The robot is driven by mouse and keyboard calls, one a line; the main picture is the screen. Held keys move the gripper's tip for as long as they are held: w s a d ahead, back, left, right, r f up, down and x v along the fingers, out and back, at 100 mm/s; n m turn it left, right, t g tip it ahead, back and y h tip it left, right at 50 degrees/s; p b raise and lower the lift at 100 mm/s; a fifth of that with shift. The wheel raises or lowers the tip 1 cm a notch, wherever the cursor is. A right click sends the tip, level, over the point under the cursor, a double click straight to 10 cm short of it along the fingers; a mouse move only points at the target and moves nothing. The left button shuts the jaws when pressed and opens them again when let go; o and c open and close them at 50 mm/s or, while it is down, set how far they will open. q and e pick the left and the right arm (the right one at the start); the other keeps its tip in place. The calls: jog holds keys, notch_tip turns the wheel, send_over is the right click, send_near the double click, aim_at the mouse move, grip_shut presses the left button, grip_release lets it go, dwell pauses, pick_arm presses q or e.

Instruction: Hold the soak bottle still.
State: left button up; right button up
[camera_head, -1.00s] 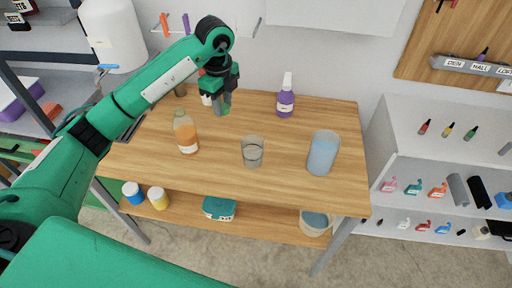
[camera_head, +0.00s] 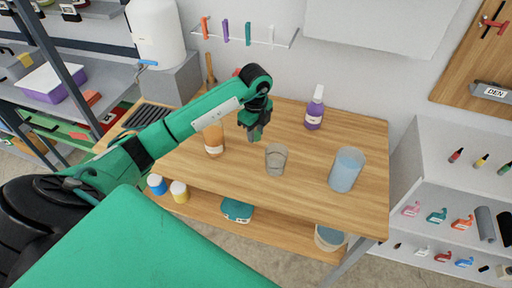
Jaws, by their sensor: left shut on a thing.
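My left gripper (camera_head: 254,132) points down above the back middle of the wooden workbench (camera_head: 320,205). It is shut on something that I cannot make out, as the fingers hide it. An amber bottle (camera_head: 213,141) stands on the bench left of the gripper, its top partly covered by my arm. A purple bottle with a white spray head (camera_head: 315,112) stands at the back right. I cannot read the labels, so I cannot tell which is the soak bottle. My right gripper is not in view.
A clear glass (camera_head: 276,160) stands just in front of the gripper, and a larger vessel of bluish liquid (camera_head: 346,171) stands to the right. The bench front is clear. A white wall panel and shelves (camera_head: 440,200) are beyond.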

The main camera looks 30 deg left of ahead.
pick_arm(q)
send_over(255, 156)
notch_tip(255, 156, down, 5)
jog(key=shift+w+d+r+p, duration=0.1)
jog(key=shift+w+r+p, duration=0.05)
jog(key=shift+p, duration=0.2)
notch_tip(255, 156, down, 4)
jog(key=shift+p, duration=0.5)
jog(key=shift+f, duration=0.25)
jog(key=o, duration=1.1)
